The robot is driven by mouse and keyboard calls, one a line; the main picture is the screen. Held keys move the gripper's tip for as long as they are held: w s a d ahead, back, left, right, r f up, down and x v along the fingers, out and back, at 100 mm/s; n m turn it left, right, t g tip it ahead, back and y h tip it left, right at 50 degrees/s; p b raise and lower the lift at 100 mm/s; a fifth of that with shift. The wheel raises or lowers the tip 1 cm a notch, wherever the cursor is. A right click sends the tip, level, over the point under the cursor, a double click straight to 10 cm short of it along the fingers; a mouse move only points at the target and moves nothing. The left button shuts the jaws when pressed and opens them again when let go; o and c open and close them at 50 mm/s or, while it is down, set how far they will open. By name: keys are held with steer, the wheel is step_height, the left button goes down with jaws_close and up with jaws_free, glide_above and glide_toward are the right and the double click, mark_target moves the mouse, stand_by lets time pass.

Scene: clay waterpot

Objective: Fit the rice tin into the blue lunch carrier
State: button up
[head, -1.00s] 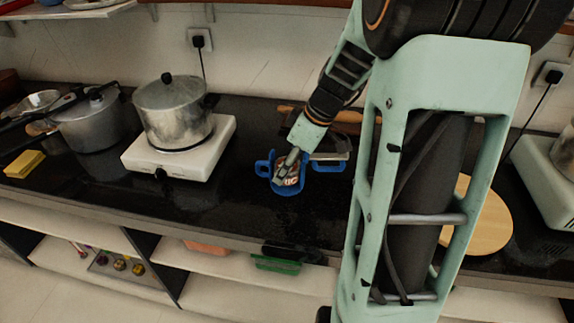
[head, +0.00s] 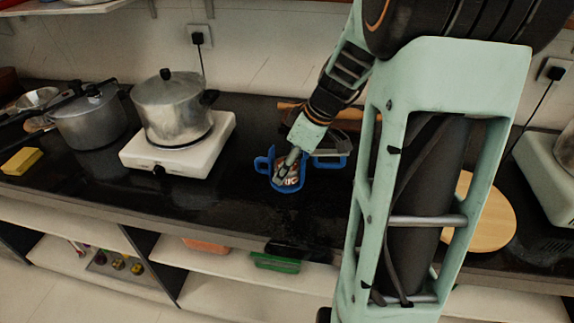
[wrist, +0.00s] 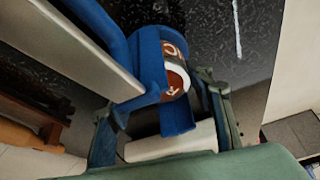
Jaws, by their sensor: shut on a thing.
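The blue lunch carrier (head: 291,188) stands on the dark counter, with blue loops on its left and right sides. The rice tin (head: 289,181), with a rust-red and white label, shows inside the carrier's outline. My gripper (head: 287,167) reaches down to the tin from the upper right and is shut on it. In the wrist view, the tin (wrist: 176,80) shows behind the carrier's blue wall (wrist: 149,60), and my fingers (wrist: 163,112) stand on either side. The tin's base and its exact depth in the carrier are hidden.
A pot (head: 172,108) stands on a white stove (head: 180,153) to the left, with a pressure cooker (head: 92,120) beyond. A round wooden board (head: 484,216) lies at right, behind my arm. Bare counter lies between stove and carrier.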

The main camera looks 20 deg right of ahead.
steer(key=shift+f, duration=0.1)
stand_by(0.3)
steer(key=o, duration=1.8)
steer(key=shift+c, duration=0.2)
step_height(320, 180, up, 15)
steer(key=p, duration=0.8)
steer(key=shift+p, duration=0.4)
